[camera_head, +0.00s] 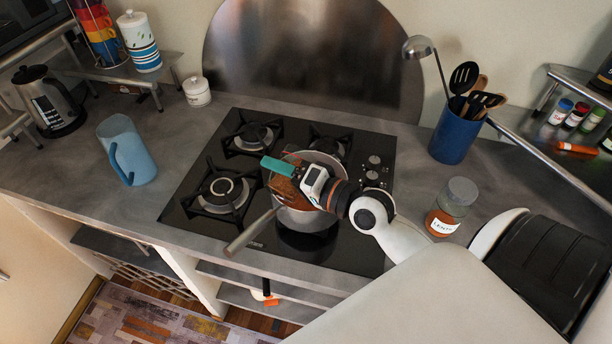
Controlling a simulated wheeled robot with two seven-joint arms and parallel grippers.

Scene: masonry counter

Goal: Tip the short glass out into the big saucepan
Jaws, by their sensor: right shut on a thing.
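The big saucepan (304,219) is a grey metal pan on the front right part of the black hob, its long handle pointing to the front left. My right gripper (283,180) is over the pan, reaching in from the right, with a teal finger showing. It is shut on the short glass (290,158), which is mostly hidden behind the gripper; a thin clear rim shows. Reddish-brown stuff (284,190) shows below the teal finger; I cannot tell whether it is in the glass or in the pan. The glass's tilt is unclear. My left gripper is not in view.
A blue jug (127,152) stands left of the hob (190,190). A labelled jar (450,208) and a blue utensil pot (453,135) stand to the right, near my right arm. A kettle (50,103) is far left. The counter between jug and hob is clear.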

